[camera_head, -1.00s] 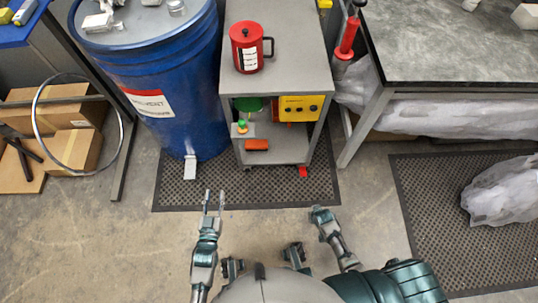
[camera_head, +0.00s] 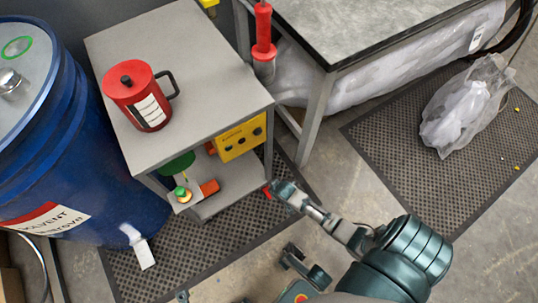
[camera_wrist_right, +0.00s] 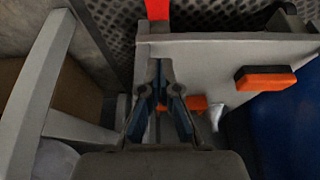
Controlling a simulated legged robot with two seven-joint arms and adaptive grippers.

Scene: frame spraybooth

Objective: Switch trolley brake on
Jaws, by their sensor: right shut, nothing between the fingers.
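The grey trolley (camera_head: 222,92) stands in the middle of the head view. A small red lever (camera_head: 267,192), likely its brake, sticks out low at its near right corner. My right gripper (camera_head: 277,188) is right beside that lever in the head view; I cannot tell whether they touch. In the right wrist view its fingers (camera_wrist_right: 158,65) are shut and empty, in front of the trolley's grey edge (camera_wrist_right: 225,50). A red piece (camera_wrist_right: 156,9), probably the lever, shows just beyond the fingertips. My left gripper cannot be made out in the head view.
A blue solvent drum (camera_head: 85,170) is close on the left. A grey-topped table (camera_head: 350,28) stands right. A plastic bag (camera_head: 462,112) lies on the right mat (camera_head: 400,150).

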